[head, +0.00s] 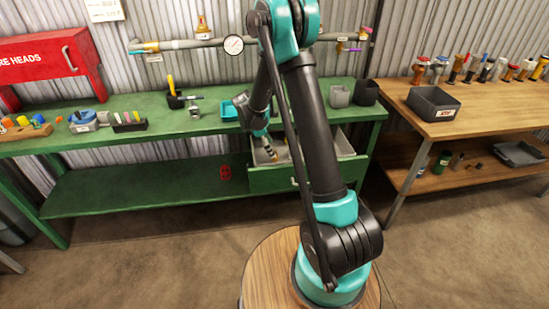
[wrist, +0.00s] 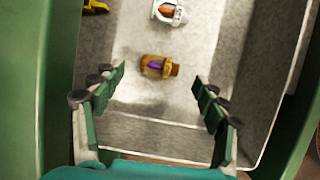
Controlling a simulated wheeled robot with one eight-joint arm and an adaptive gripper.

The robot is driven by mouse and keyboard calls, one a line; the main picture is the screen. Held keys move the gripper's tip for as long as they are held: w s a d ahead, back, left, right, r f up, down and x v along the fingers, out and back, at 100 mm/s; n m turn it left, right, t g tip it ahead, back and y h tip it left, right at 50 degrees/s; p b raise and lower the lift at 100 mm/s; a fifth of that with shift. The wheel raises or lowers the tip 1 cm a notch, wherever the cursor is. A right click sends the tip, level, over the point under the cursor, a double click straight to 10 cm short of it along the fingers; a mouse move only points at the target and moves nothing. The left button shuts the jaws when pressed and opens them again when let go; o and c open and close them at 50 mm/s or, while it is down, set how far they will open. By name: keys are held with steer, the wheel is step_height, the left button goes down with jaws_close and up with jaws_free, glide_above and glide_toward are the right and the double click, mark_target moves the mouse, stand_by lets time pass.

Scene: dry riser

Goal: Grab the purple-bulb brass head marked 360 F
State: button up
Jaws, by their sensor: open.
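A brass head with a purple bulb (wrist: 155,66) lies on its side on the pale floor of the open drawer (head: 285,179). Its threaded end points right in the wrist view. No 360 F marking is readable. My gripper (wrist: 158,82) is open and empty above the drawer, with the brass head between and slightly beyond its fingertips, apparently not touching it. In the head view my gripper reaches down into the drawer and its fingers are hard to make out.
A chrome head with an orange-red bulb (wrist: 169,13) lies just beyond the brass one. A yellow item (wrist: 95,6) is at upper left. The drawer walls stand close on both sides.

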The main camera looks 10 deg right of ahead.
steer(key=x, duration=0.4)
steer(key=shift+f, duration=0.15)
steer(key=c, duration=1.4)
